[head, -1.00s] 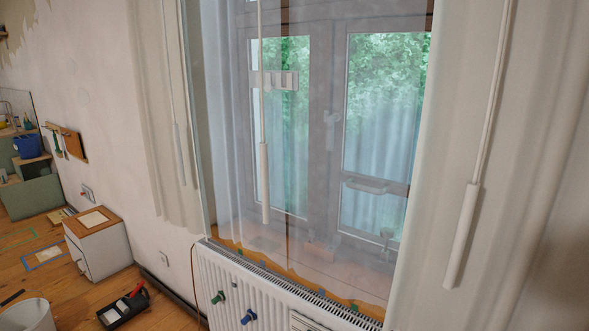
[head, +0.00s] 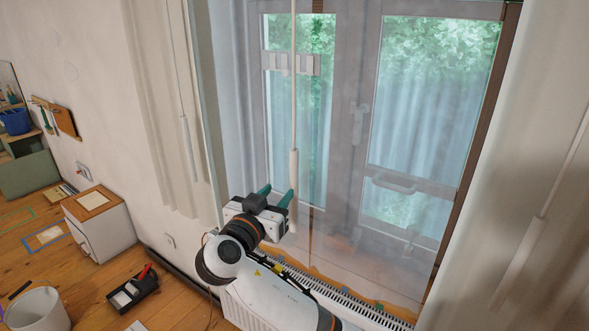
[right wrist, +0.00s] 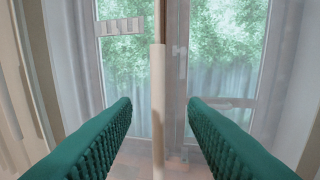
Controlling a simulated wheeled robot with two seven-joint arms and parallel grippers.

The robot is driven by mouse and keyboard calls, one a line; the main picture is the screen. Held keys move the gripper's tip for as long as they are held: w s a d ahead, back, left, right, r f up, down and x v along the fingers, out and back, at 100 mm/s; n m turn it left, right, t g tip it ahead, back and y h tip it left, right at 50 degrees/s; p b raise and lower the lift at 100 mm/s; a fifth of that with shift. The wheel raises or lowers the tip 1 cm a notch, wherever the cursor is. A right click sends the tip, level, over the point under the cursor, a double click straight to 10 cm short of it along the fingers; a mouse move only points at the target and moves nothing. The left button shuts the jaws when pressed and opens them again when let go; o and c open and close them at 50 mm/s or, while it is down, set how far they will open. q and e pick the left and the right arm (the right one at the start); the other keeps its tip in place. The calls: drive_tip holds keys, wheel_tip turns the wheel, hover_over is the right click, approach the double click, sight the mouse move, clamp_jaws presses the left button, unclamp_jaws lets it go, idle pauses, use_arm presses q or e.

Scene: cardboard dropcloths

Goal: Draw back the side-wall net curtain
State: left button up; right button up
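The sheer net curtain (head: 232,125) hangs across the window, which shows through it. A pale wand (head: 294,165) with a thicker lower handle hangs in front of the net, left of the window's middle. My right gripper (head: 278,194) is raised just left of the wand's handle in the head view, its green fingers pointing up toward it. In the right wrist view the handle (right wrist: 158,105) stands upright between the two spread fingers, beyond their tips or near them; I cannot tell the exact depth. No contact shows. My left gripper is not in view.
A white radiator (head: 345,302) stands below the window, partly hidden by my right arm. Opaque curtains hang at left (head: 165,100) and right (head: 540,120), each with its own wand. A white cabinet (head: 100,225), paint tray (head: 132,290) and bucket (head: 38,310) stand on the floor at left.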

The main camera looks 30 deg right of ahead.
sight(292, 176)
drive_tip(key=p+x, duration=0.3)
drive_tip(key=x, duration=0.6)
drive_tip(key=shift+w+d, duration=0.2)
drive_tip(key=shift+w, duration=0.05)
drive_tip(key=shift+w+d+f, duration=0.1)
drive_tip(key=shift+w+d, duration=0.2)
drive_tip(key=shift+d, duration=0.05)
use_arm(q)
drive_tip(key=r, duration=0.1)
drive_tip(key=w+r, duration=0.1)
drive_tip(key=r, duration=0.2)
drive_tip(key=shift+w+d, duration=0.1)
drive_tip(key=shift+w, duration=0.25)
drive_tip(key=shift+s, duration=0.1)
use_arm(e)
clamp_jaws()
